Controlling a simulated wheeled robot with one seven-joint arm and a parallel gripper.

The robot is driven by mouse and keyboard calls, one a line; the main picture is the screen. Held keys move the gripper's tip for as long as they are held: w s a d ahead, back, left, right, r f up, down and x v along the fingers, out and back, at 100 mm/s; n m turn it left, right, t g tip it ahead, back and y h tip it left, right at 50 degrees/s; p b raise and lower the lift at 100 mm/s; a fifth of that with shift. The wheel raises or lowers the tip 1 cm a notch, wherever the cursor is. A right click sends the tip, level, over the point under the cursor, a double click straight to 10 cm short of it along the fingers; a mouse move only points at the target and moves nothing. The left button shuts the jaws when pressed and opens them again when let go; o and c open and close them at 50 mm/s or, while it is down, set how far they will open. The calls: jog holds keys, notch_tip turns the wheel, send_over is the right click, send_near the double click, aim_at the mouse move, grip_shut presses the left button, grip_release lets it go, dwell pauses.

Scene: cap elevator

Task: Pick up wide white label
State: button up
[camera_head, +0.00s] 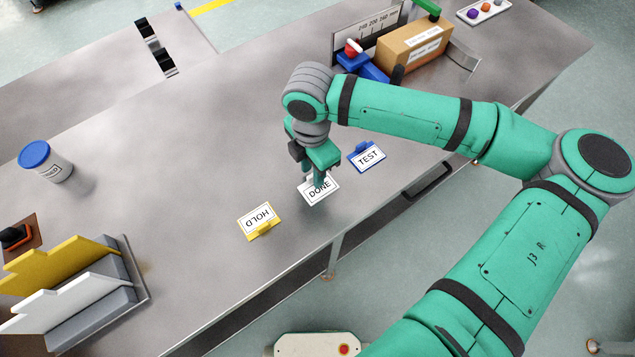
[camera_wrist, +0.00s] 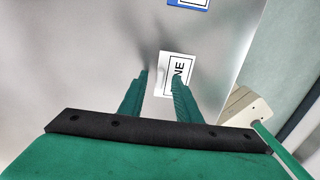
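The white label (camera_head: 326,193) reading "DONE" lies flat on the steel table near its front edge. My gripper (camera_head: 318,181) points down over it, and its fingers hide part of the label's far side. In the wrist view the fingers (camera_wrist: 159,76) are apart, with a gap between them. The label (camera_wrist: 183,60) shows beyond and between the fingertips, and the right finger covers part of its lettering. Whether the fingertips touch the label cannot be told.
A yellow "HOLD" label (camera_head: 259,218) lies to the left and a blue "TEST" label (camera_head: 367,156) to the right. A cardboard box (camera_head: 412,50) stands at the back. A blue-lidded jar (camera_head: 46,162) and a rack of yellow and white plates (camera_head: 62,262) are at left. The table between is clear.

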jog(key=shift+f, duration=0.2)
grip_shut()
jog(key=shift+r, duration=0.1)
